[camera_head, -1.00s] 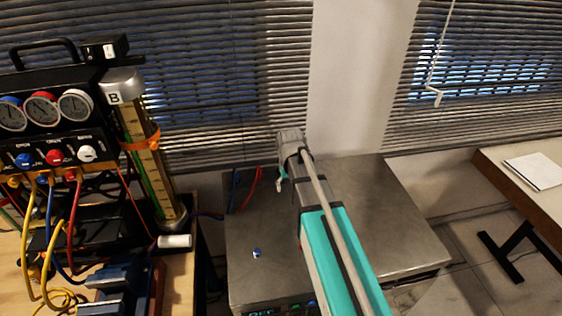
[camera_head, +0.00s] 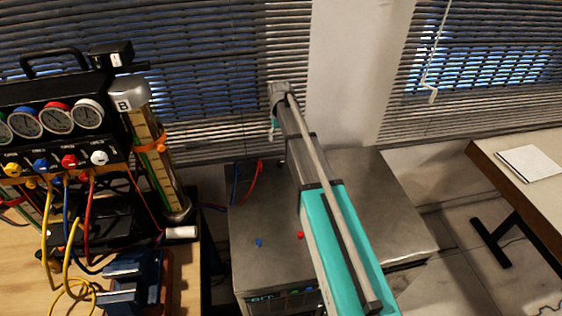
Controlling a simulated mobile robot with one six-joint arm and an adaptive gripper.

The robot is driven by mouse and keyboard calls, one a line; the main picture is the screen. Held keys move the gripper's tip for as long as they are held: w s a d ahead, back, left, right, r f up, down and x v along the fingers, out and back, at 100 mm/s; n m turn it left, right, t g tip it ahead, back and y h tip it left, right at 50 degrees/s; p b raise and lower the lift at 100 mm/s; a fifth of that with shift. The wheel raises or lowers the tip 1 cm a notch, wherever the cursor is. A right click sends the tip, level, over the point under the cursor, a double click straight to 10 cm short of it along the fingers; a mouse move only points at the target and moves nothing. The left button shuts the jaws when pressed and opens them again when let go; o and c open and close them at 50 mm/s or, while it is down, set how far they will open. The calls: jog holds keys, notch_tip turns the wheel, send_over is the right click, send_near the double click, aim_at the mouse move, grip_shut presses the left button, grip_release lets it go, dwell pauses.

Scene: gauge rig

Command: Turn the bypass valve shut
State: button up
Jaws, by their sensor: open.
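The gauge rig (camera_head: 62,118) is a black panel at the left, with round dials above a row of valve knobs. The knobs are yellow (camera_head: 12,169), blue (camera_head: 41,165), red (camera_head: 69,160) and white (camera_head: 99,157). Their labels are too small to read, so I cannot tell which is the bypass valve or how far it is turned. My arm reaches up the middle, right of the rig and apart from the knobs. My gripper is not visible; the far part of the arm is hidden behind its own links.
A sight tube marked B (camera_head: 155,147) stands right of the knobs. Yellow, blue and red hoses hang below them. A blue vise (camera_head: 131,282) sits on the wooden bench. A grey metal cabinet (camera_head: 258,215) stands below my arm. A table with paper (camera_head: 529,163) is at right.

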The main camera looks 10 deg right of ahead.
aim_at(280, 162)
jog(key=shift+f, duration=0.1)
notch_tip(280, 162, down, 14)
jog(key=b, duration=1.3)
jog(key=shift+r+b, duration=0.2)
jog(key=shift+b, duration=0.2)
grip_shut()
dwell(0.4)
jog(key=shift+m, duration=0.3)
grip_release()
